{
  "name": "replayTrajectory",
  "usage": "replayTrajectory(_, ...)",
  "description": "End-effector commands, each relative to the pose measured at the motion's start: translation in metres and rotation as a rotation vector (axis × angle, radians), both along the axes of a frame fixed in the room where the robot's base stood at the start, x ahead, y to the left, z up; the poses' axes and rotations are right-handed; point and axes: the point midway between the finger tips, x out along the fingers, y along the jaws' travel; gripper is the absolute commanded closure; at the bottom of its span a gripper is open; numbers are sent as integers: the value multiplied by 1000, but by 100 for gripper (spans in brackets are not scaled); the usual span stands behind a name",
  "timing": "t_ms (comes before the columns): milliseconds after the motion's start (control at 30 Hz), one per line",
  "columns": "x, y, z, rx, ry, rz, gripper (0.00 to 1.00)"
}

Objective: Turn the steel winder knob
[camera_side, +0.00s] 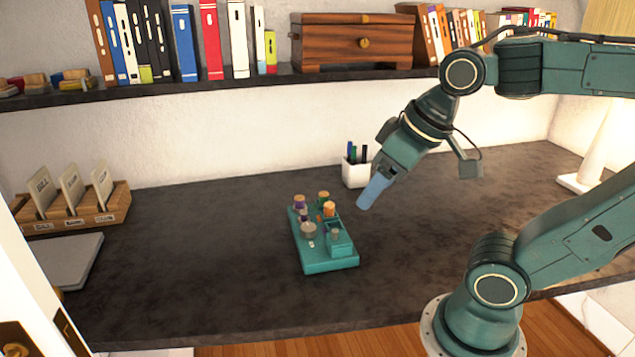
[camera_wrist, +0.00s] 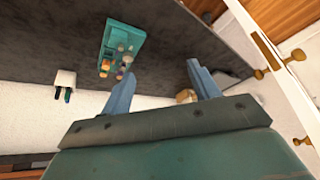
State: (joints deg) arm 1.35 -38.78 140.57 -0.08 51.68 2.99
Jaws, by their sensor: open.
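A teal device (camera_side: 325,259) with several small knobs on top stands on the dark desk, near the middle of the side view. A grey, steel-looking round knob (camera_side: 308,230) sits on its left part, and a smaller grey knob (camera_side: 335,233) sits on a raised block at its right. I cannot tell for certain which is the winder knob. The device (camera_wrist: 126,42) also shows at the upper left of the wrist view. My gripper (camera_side: 364,205) is above the desk, right of the device and apart from it. Its blue fingers (camera_wrist: 160,85) are spread and empty.
A white pen cup (camera_side: 355,174) stands behind the device, close to my gripper. A wooden card rack (camera_side: 78,208) and a grey flat slab (camera_side: 72,260) are at the left. A shelf (camera_side: 200,84) with books and a wooden box hangs above. The desk around the device is clear.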

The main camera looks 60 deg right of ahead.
Motion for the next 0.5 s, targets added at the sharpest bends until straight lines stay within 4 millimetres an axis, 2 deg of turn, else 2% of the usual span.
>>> replayTrajectory(233, 39, -14, 5, 53, 66, -162, 39)
replayTrajectory(500, 89, -37, 0, 115, 142, -366, 39)
